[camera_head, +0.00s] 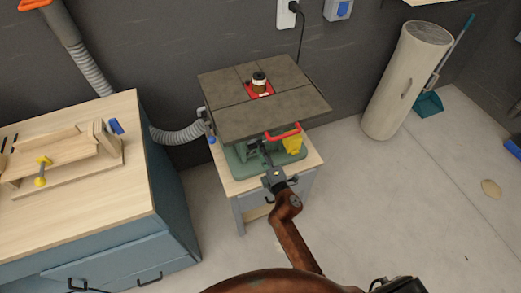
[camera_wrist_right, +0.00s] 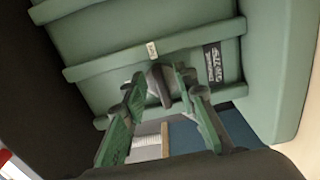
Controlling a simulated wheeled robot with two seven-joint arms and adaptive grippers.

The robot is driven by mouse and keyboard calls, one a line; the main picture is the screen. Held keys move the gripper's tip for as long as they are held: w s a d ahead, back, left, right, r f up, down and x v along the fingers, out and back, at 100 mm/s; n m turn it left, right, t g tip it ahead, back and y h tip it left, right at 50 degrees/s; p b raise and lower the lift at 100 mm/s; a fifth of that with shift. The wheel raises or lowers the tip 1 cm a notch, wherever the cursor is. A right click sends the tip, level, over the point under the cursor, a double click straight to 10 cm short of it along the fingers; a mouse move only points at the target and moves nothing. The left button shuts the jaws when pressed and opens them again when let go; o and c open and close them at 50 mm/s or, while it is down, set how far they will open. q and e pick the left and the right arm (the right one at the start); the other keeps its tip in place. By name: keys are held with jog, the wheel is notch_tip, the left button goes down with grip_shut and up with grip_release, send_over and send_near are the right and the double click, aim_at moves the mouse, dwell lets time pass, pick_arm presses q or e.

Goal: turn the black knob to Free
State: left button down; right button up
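A green machine body (camera_head: 237,157) sits under a dark square tabletop on a small wooden-topped stand. In the right wrist view its ribbed green side (camera_wrist_right: 110,40) fills most of the picture. A dark knob-like lever (camera_wrist_right: 158,85) stands out from that side, below a small pale label (camera_wrist_right: 152,50) whose text I cannot read. My right gripper (camera_head: 262,150) reaches in under the tabletop's front edge. In the wrist view its green-padded fingers (camera_wrist_right: 160,77) are apart, one on each side of the knob, with visible gaps. My left gripper is not in view.
The dark tabletop (camera_head: 225,88) overhangs the gripper closely. A red handle (camera_head: 283,132) and a yellow part (camera_head: 293,145) are just right of it. A blue workbench (camera_head: 130,235) stands at left. A grey hose (camera_head: 178,133) runs behind.

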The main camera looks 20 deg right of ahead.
jog(key=s, duration=1.2)
jog(key=shift+d, duration=0.2)
